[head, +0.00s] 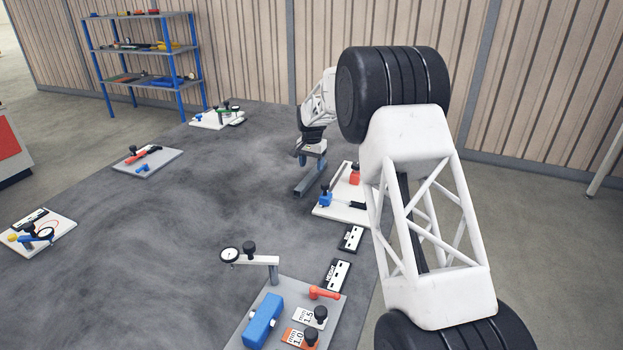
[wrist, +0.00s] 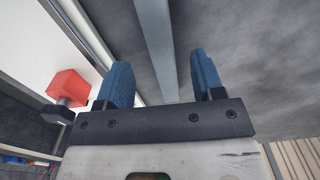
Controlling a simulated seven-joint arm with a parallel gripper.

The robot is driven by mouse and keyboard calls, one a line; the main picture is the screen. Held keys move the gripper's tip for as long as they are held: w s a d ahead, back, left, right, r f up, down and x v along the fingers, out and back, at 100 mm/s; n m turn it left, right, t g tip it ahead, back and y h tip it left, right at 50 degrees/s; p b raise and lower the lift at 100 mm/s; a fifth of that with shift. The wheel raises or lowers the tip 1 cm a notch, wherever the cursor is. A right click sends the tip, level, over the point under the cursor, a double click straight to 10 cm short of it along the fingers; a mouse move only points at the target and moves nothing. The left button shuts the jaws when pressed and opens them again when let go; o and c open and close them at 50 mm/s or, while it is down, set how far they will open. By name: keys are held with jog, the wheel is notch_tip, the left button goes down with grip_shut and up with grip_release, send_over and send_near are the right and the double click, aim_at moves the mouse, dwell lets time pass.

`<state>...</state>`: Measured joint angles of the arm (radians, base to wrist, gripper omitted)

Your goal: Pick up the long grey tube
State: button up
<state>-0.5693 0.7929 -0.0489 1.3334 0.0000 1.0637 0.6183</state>
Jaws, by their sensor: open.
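The long grey tube (head: 307,187) lies on the dark grey table top beside a white board. In the wrist view the tube (wrist: 157,45) runs from the top edge down between my two blue fingers. My gripper (head: 311,161) is over the tube's far part in the head view. In the wrist view my gripper (wrist: 164,82) is open, with a gap between the tube and each finger. The tube's lower end there is hidden behind the gripper body. I cannot tell how high the fingertips are above the table.
The white board (head: 335,212) carries a blue block (head: 325,197) and a red block (head: 355,177), close to the tube's right. In the wrist view the red block (wrist: 68,87) is left of my fingers. A dial gauge stand (head: 250,258) is nearer. Table left of the tube is clear.

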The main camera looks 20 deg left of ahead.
aim_at(312, 174)
jog(key=shift+f, duration=2.6)
grip_shut()
